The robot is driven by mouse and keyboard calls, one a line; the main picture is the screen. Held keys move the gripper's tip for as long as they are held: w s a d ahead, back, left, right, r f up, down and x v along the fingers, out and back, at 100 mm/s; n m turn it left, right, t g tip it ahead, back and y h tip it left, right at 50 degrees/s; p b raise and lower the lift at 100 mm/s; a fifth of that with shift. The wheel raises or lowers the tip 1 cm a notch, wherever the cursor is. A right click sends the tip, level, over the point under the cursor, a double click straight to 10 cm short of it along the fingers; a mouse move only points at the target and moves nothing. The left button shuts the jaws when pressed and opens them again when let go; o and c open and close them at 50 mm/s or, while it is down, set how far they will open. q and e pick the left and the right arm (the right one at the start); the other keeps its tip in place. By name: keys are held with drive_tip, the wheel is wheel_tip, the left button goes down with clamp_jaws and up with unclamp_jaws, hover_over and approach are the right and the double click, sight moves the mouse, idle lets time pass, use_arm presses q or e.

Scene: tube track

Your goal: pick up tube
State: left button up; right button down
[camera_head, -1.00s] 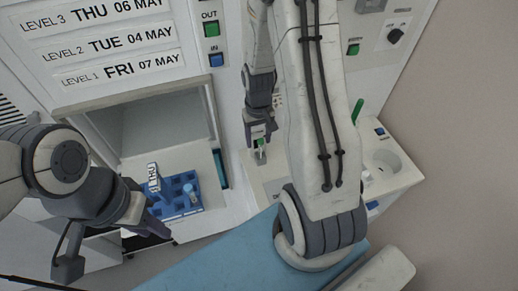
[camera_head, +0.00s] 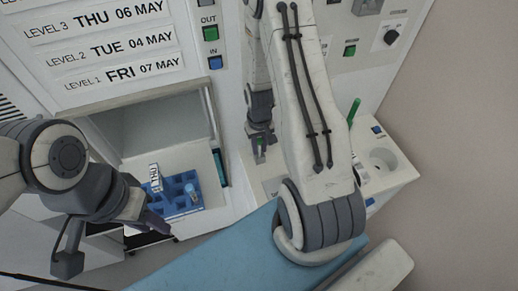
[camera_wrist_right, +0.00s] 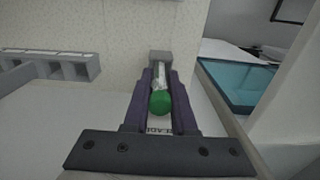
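The tube (camera_wrist_right: 160,102) has a green cap and a clear body. It lies between the two dark fingers of my right gripper (camera_wrist_right: 162,98) in the right wrist view, with the fingers close against both sides. Its far end is at a small grey block (camera_wrist_right: 160,57); I cannot tell whether it is still seated there.
A blue rack (camera_head: 183,207) holds a blue-topped tube (camera_head: 191,190) and a THU label (camera_head: 154,176) in front of an open compartment (camera_head: 155,120). A machine panel has a green OUT button (camera_head: 210,33) and blue IN button (camera_head: 215,62). A green stick (camera_head: 354,110) stands at right.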

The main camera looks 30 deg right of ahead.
sight(261, 140)
drive_tip(key=shift+r, duration=0.1)
drive_tip(key=shift+r+b, duration=0.3)
drive_tip(key=shift+r, duration=0.2)
drive_tip(key=r, duration=0.1)
drive_tip(key=r+b, duration=0.1)
drive_tip(key=r, duration=0.1)
drive_tip(key=shift+s+d, duration=0.2)
drive_tip(key=s+d+r+b, duration=0.2)
drive_tip(key=s+d+r, duration=0.4)
drive_tip(key=s, duration=0.3)
drive_tip(key=shift+s+r+b, duration=0.2)
drive_tip(key=shift+r+b, duration=0.2)
